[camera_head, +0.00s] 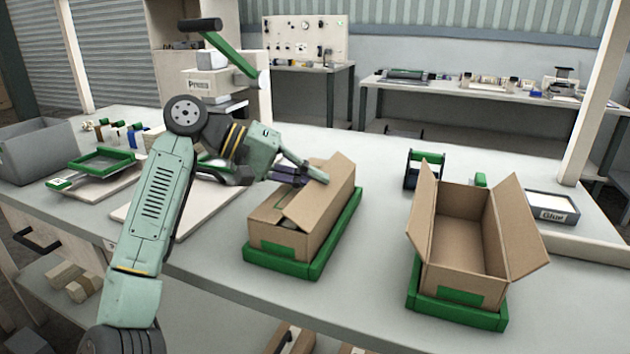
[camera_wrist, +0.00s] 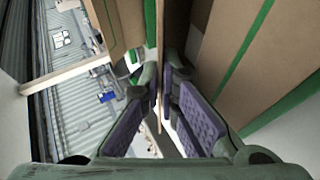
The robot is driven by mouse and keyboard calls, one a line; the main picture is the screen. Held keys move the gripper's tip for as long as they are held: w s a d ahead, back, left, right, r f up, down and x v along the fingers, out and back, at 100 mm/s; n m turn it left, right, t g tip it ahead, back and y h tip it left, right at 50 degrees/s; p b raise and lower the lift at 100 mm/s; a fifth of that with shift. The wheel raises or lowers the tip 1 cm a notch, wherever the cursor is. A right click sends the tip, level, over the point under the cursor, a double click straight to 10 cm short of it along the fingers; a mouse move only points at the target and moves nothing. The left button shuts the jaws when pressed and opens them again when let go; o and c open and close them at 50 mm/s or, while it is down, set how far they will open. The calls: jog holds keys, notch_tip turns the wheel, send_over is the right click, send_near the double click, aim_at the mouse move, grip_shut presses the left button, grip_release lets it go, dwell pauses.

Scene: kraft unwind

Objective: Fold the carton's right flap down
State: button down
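The brown carton (camera_head: 322,228) sits in a green tray (camera_head: 285,269) on the table, in the middle of the head view. Cardboard panels lie over its top, with a gap at the front corner showing something pale inside. My gripper (camera_head: 305,174) is at the carton's upper left side, its fingers reaching over the top. In the wrist view a thin cardboard flap (camera_wrist: 159,45) stands edge-on between the fingers of my gripper (camera_wrist: 162,88). The purple pads look apart, with space beside the flap. Contact with the flap is not clear.
A second carton (camera_head: 470,240), with both side flaps up, stands in a green tray (camera_head: 455,315) to the right. A glue box (camera_head: 552,208) and a green-and-black dispenser (camera_head: 425,170) are near it. Boards, a press and a grey bin (camera_head: 40,150) are left. Table is clear between the cartons.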

dwell(0.4)
jog(key=c, duration=1.8)
grip_release()
jog(key=shift+c, duration=0.2)
